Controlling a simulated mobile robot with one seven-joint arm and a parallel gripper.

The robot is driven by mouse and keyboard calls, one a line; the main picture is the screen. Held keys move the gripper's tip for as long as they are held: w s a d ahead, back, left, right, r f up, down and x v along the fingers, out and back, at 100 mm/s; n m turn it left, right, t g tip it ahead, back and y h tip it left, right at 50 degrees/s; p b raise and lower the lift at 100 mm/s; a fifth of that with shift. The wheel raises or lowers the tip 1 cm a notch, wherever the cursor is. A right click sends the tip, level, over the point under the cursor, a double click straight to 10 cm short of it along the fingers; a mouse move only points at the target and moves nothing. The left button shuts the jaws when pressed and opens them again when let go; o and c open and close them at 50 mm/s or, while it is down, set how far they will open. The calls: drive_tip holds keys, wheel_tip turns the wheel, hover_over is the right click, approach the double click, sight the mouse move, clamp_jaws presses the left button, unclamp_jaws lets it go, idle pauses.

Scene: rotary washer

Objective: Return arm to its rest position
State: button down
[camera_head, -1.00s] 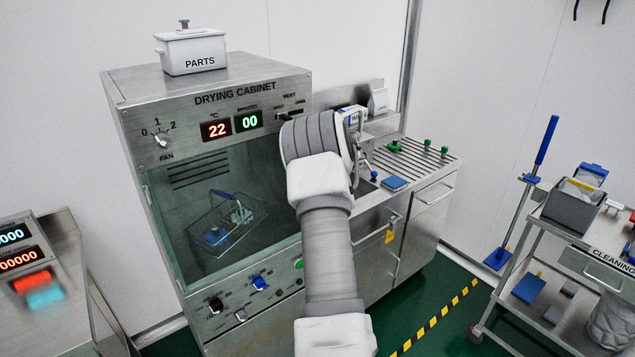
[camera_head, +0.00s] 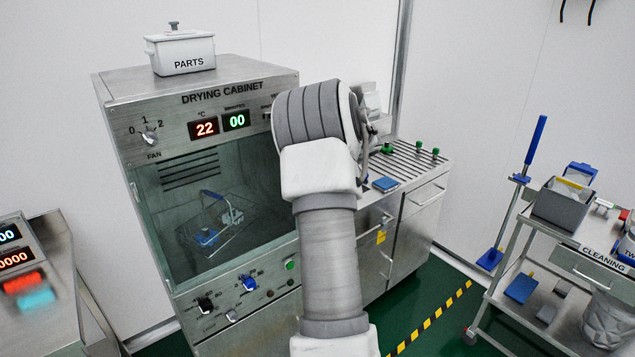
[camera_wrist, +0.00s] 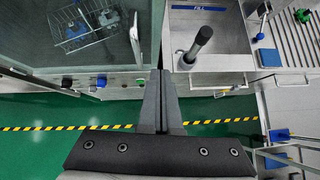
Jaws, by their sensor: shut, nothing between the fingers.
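My arm (camera_head: 327,240) rises through the middle of the head view, in front of the right side of the drying cabinet (camera_head: 205,85). Its wrist end covers part of the counter. My gripper is mostly hidden behind the wrist there. In the wrist view my gripper (camera_wrist: 161,78) is shut, its two dark fingers together with nothing between them. The fingers point between the cabinet's glass door and the sink, clear of both.
A dark upright tap-like post (camera_wrist: 196,46) stands at the sink, close right of the fingers. A cleaning cart (camera_head: 566,250) stands at right. Green floor is open between.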

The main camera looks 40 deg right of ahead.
drive_tip(key=shift+s+r, duration=0.45)
drive_tip(key=w+a+r+m+t+h, duration=0.1)
drive_tip(key=w+a+r+m+h, duration=0.2)
drive_tip(key=r, duration=0.4)
drive_tip(key=w+a+r+m+t, duration=0.1)
drive_tip(key=a+r+m+t, duration=0.15)
drive_tip(key=r+m, duration=0.35)
drive_tip(key=s+a+r+m+h, duration=0.2)
drive_tip(key=s+a+r+m, duration=0.4)
drive_tip(key=a+m, duration=0.4)
drive_tip(key=s+a+f+m+g+y, duration=0.3)
drive_tip(key=s+a+f+m, duration=0.2)
drive_tip(key=s+a, duration=0.7)
drive_tip(key=s+a+f+m+g+y, duration=0.3)
drive_tip(key=s+a+m, duration=0.6)
drive_tip(key=a, duration=0.9)
drive_tip(key=s+f, duration=0.1)
drive_tip(key=s, duration=0.2)
drive_tip(key=shift+a+f+m+g+y, duration=0.15)
drive_tip(key=shift+f+m+g+y, duration=0.15)
drive_tip(key=shift+f+g+y, duration=0.1)
